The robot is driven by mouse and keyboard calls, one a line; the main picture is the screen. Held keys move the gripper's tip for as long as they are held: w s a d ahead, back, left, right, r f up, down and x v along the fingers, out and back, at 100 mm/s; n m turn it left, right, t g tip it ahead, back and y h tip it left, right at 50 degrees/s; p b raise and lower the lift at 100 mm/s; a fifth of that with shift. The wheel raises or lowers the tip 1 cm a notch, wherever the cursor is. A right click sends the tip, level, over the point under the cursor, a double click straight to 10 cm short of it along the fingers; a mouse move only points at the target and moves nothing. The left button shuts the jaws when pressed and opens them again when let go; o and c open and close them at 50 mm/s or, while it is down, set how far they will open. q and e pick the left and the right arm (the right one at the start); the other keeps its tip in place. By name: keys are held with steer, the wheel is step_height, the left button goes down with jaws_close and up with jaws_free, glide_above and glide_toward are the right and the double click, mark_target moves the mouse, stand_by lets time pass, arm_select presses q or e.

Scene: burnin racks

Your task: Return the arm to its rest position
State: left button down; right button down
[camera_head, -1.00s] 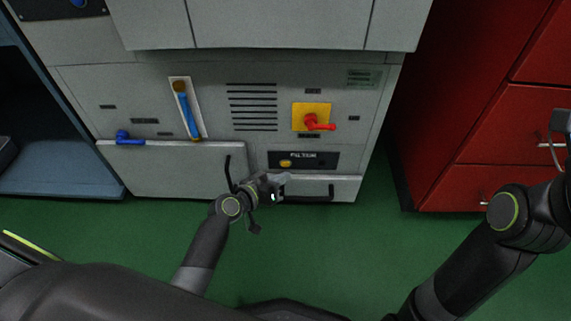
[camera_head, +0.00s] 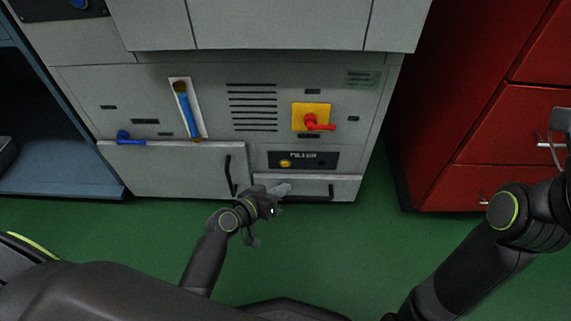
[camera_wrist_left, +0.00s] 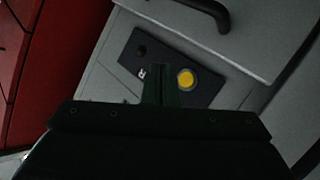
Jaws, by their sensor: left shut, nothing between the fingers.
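My left gripper (camera_head: 284,189) is shut and empty. In the head view it is in front of the lower part of the grey cabinet (camera_head: 215,75), by the low drawer with a black handle (camera_head: 317,197). In the left wrist view its closed fingers (camera_wrist_left: 160,85) show dark against a black panel with a yellow button (camera_wrist_left: 186,79). I cannot tell the exact gap to the cabinet. My right arm (camera_head: 480,255) shows at the right edge; its gripper is not clearly in view.
A red drawer cabinet (camera_head: 480,110) stands at the right. Green floor (camera_head: 370,250) between is clear.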

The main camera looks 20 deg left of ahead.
arm_select(q)
steer(key=shift+s+f, duration=0.2)
steer(key=shift+f, duration=0.15)
